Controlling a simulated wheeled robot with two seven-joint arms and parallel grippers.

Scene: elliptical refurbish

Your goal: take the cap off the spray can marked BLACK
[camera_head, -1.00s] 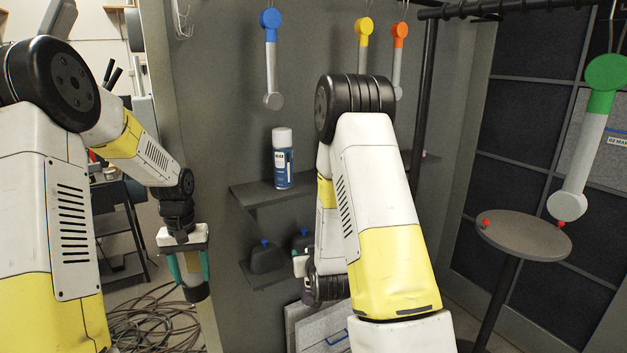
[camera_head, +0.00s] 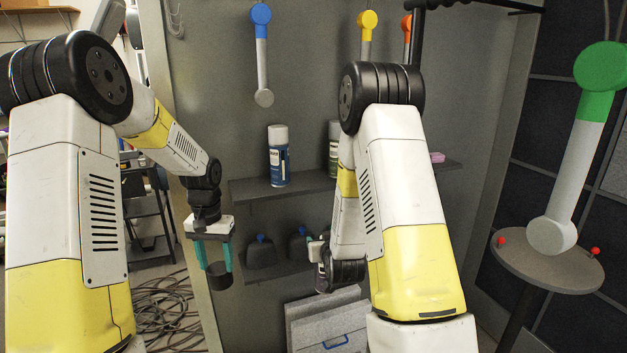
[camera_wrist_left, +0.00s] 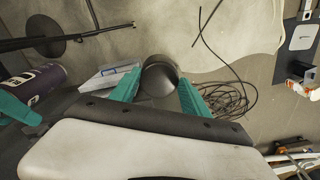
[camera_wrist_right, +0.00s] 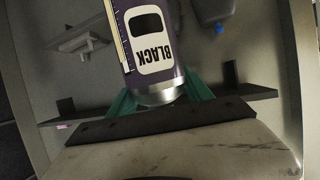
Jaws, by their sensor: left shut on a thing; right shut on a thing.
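The spray can marked BLACK (camera_wrist_right: 150,45) is purple with a white label and a silver rim. My right gripper (camera_wrist_right: 161,97) is shut on it by the silver-rimmed end. In the head view the can is mostly hidden behind my right arm. It also shows at the left of the left wrist view (camera_wrist_left: 38,84). My left gripper (camera_head: 214,268) is shut on a dark round cap (camera_head: 219,276), which also shows between the teal fingers in the left wrist view (camera_wrist_left: 159,78). The cap is off the can and apart from it, with a clear gap between them.
A blue spray can (camera_head: 279,160) and a green-grey one (camera_head: 334,150) stand on the upper wall shelf (camera_head: 238,190). Dark bottles (camera_head: 261,254) stand on the lower shelf. A round table (camera_head: 560,270) stands at right. Cables (camera_head: 165,315) lie on the floor at left.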

